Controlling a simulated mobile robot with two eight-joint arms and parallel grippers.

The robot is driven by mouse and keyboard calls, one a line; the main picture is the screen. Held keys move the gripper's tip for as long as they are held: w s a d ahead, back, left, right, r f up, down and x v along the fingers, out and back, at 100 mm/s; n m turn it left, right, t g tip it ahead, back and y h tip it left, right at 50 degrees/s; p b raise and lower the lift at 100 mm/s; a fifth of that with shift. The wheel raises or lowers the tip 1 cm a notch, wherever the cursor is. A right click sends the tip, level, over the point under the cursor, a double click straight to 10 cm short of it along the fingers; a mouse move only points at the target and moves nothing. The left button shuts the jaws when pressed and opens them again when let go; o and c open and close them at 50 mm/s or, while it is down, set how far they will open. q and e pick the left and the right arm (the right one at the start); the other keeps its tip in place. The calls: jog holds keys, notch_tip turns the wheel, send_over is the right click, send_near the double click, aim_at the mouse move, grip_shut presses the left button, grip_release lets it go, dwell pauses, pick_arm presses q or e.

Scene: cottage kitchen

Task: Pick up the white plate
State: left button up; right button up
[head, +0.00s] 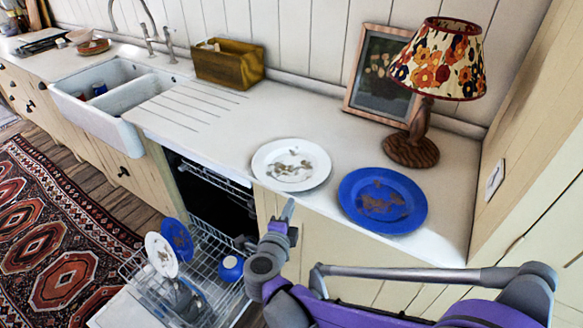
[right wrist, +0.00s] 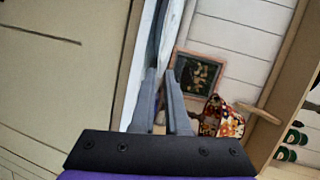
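A white plate (head: 291,165) with brown food stains lies flat on the counter, left of a stained blue plate (head: 383,200). My right gripper (head: 288,208) is in front of the counter edge, just below the white plate in the head view, and apart from it. In the right wrist view its two fingers (right wrist: 161,74) stand apart with nothing seen between them. I cannot make out the white plate in that view. Another white plate (head: 161,254) stands in the open dishwasher rack. My left gripper is not in view.
The open dishwasher rack (head: 200,270) holds a blue plate (head: 177,239) and a blue cup (head: 231,268). A lamp (head: 432,85), picture frame (head: 383,75) and wooden box (head: 228,64) stand at the counter's back. The counter left of the white plate is clear up to the sink (head: 112,100).

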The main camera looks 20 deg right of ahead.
aim_at(300, 186)
jog(key=x, duration=0.9)
jog(key=shift+w+d+f+p, duration=0.1)
jog(key=shift+w+d+p, duration=0.15)
jog(key=shift+p, duration=0.05)
jog(key=shift+s, duration=0.1)
grip_shut()
dwell(1.1)
